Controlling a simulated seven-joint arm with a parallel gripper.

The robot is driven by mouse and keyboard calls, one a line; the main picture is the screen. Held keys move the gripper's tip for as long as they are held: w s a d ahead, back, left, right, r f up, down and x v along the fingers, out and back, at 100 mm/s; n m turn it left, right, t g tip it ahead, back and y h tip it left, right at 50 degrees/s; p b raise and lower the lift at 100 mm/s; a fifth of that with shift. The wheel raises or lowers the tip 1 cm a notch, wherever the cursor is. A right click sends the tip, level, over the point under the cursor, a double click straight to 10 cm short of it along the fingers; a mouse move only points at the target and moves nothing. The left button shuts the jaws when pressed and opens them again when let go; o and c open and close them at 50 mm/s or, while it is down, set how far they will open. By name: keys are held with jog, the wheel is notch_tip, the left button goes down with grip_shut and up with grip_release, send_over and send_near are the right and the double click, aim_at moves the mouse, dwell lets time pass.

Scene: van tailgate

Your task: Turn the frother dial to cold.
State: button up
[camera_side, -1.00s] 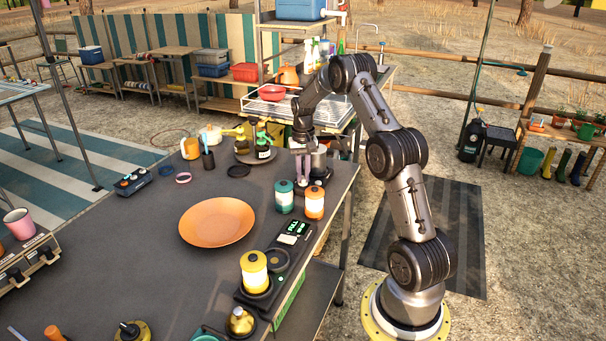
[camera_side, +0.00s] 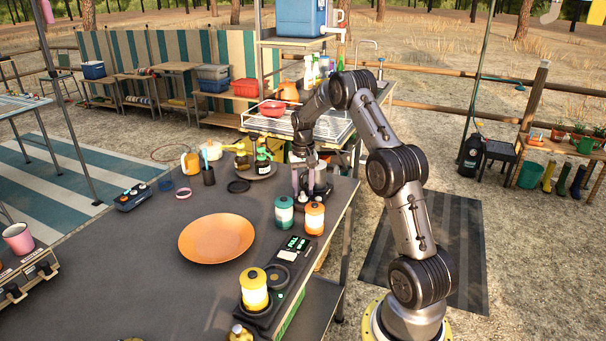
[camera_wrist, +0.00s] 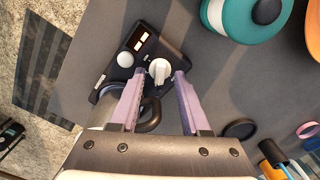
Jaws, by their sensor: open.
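The frother base is a dark box (camera_wrist: 178,47) in the wrist view, with a white dial (camera_wrist: 160,70) on its top. The dial has a raised grip bar. A white round button (camera_wrist: 125,60) and a small panel with lit amber marks (camera_wrist: 139,39) sit beside it. My gripper (camera_wrist: 159,73) is open, its two purple fingers on either side of the dial in this picture. I cannot tell whether they touch it. A jug with a black handle (camera_wrist: 151,117) is partly hidden behind the left finger. In the side view my gripper (camera_side: 308,188) largely hides the frother.
A teal canister (camera_side: 284,213) and an orange-and-white canister (camera_side: 314,218) stand close in front of my gripper. An orange plate (camera_side: 216,239) lies mid-table. A black ring (camera_wrist: 240,128) lies on the table near my right finger.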

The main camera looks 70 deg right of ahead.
aim_at(303, 193)
notch_tip(303, 193, up, 13)
jog(key=shift+r, duration=0.15)
dwell(0.4)
